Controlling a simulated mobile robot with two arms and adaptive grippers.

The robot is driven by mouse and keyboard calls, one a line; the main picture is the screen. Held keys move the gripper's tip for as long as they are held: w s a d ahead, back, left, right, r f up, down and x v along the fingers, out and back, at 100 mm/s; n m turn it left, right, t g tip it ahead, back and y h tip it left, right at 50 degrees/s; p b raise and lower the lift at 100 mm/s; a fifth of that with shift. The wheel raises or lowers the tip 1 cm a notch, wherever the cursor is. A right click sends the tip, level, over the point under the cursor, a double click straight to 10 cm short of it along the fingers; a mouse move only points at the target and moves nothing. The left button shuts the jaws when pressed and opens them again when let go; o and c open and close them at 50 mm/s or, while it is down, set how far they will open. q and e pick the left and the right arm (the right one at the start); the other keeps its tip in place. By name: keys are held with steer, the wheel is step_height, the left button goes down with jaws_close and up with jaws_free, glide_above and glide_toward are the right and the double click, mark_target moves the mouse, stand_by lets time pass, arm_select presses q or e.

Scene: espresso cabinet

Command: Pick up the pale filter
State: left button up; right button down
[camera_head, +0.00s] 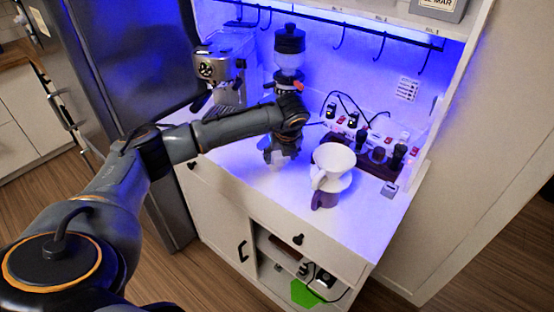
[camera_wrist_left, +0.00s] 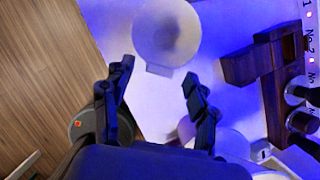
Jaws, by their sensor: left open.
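The pale filter (camera_head: 335,159), a white cone with a wide open top, sits on a white and purple vessel (camera_head: 325,198) on the counter. My right gripper is not in view.
A coffee grinder (camera_head: 289,45) and espresso machine (camera_head: 222,68) stand behind my left arm. A wooden holder (camera_head: 372,163) with dark-handled tools is behind and right of the filter. The counter's front edge is close to the vessel. Hooks (camera_head: 338,38) hang above.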

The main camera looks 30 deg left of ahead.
arm_select(q)
steer(key=shift+x, duration=0.85)
steer(key=shift+f, duration=0.1)
steer(key=shift+c, duration=0.2)
steer(key=c, duration=1)
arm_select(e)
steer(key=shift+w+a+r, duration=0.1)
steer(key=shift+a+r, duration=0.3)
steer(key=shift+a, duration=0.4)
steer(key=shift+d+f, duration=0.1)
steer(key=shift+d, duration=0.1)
